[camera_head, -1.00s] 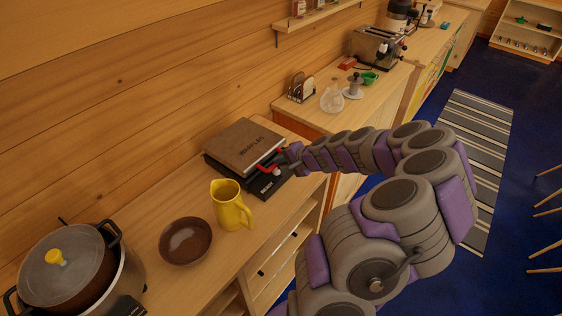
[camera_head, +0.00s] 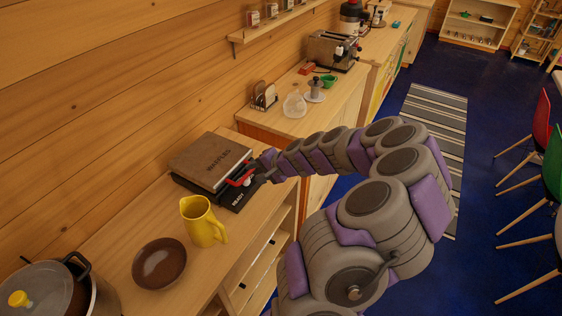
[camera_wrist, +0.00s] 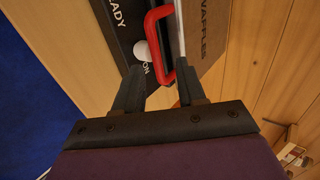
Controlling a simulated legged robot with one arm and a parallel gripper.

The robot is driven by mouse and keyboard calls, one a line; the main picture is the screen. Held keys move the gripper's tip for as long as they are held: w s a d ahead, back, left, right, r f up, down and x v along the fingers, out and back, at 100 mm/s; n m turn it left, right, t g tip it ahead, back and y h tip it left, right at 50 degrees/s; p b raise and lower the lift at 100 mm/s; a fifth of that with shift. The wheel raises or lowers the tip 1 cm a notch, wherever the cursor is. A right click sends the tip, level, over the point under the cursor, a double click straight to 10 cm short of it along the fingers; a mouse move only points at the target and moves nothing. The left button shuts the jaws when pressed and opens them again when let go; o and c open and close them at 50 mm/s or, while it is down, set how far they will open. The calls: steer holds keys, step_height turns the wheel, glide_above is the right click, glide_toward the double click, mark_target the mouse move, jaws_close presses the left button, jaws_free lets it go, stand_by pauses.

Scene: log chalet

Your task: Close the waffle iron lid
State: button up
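The waffle iron has a brown lid (camera_head: 209,160) marked "WAFFLES" and a dark base (camera_head: 232,197). It stands on the wooden counter against the log wall. The lid lies low over the base, slightly tilted; I cannot tell whether it is fully down. A red handle (camera_head: 241,178) is at the lid's front edge. My gripper (camera_head: 262,175) is at that handle. In the wrist view, my gripper (camera_wrist: 158,70) has its fingers apart, with the red handle (camera_wrist: 160,75) between them, close to the right finger. A white knob (camera_wrist: 141,50) is on the base.
A yellow pitcher (camera_head: 201,222), a brown bowl (camera_head: 159,263) and a large lidded pot (camera_head: 45,290) stand nearer on the counter. A napkin holder (camera_head: 264,97), a glass bottle (camera_head: 295,104) and a toaster (camera_head: 333,50) stand farther back. Chairs (camera_head: 540,150) are on the right.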

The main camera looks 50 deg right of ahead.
steer(key=p+v, duration=0.1)
steer(key=v, duration=1.3)
steer(key=shift+d+p, duration=0.3)
steer(key=shift+p, duration=0.05)
steer(key=a+r+n+g+y, duration=0.3)
steer(key=a+n+g, duration=0.45)
steer(key=a, duration=1.75)
steer(key=s+a+n+g+h, duration=0.2)
steer(key=s+a+n, duration=0.2)
steer(key=s, duration=0.5)
steer(key=s+a+r+n+g+h, duration=0.1)
steer(key=s+a+n+g+h, duration=0.1)
steer(key=s, duration=0.7)
steer(key=shift+s+a+r+n+h, duration=0.15)
steer(key=shift+a+r+n+h, duration=0.2)
steer(key=shift+a+n, duration=0.65)
